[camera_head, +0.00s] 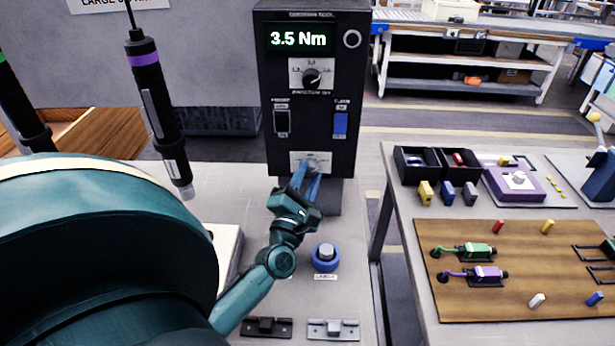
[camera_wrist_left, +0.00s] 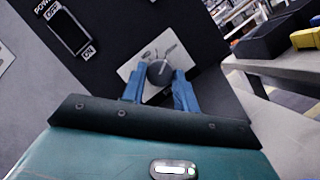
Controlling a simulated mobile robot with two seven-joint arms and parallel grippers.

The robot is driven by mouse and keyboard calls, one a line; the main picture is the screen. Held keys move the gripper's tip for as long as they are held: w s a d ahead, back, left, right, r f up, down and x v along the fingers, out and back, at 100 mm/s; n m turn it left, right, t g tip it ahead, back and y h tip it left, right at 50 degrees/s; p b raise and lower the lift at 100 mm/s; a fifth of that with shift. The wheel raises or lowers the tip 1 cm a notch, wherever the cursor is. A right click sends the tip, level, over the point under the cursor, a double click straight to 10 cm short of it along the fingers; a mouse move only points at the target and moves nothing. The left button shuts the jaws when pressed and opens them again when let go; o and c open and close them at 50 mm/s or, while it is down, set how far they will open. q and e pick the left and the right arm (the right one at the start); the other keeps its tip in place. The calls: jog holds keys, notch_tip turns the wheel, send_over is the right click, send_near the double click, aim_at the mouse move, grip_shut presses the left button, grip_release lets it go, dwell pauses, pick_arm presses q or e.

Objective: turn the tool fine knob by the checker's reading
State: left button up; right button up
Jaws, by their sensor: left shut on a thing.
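The black checker box (camera_head: 380,100) stands upright, and its display (camera_head: 299,38) reads 3.5 Nm. Under the display is a dial (camera_head: 312,77) on a white plate. My left gripper (camera_head: 312,172) is at the box's lower front, its blue fingers on either side of the fine knob (camera_wrist_left: 160,72). In the left wrist view the knob is dark and round on a white plate, and the fingers (camera_wrist_left: 159,90) are shut on it. In the head view the fingers partly hide the knob. My right gripper is not in view.
A dark screwdriver with a purple band (camera_head: 150,90) hangs left of the box. A blue-ringed button (camera_head: 325,258) sits on the table below my left gripper. A second table at right carries a wooden board (camera_head: 520,300), a purple device (camera_head: 515,185) and black bins (camera_head: 425,165).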

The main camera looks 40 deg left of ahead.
pick_arm(q)
jog(key=o, duration=1)
jog(key=shift+c, duration=0.2)
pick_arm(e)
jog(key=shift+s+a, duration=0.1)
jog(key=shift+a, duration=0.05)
pick_arm(q)
jog(key=shift+s+d+f, duration=0.1)
jog(key=shift+s+f, duration=0.05)
jog(key=shift+s, duration=0.05)
jog(key=b+v, duration=0.3)
jog(key=v, duration=0.9)
jog(key=shift+s+b, duration=0.35)
jog(key=shift+s, duration=0.05)
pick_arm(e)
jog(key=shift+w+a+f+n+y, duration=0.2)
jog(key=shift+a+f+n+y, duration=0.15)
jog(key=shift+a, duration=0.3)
pick_arm(q)
jog(key=shift+d, duration=0.15)
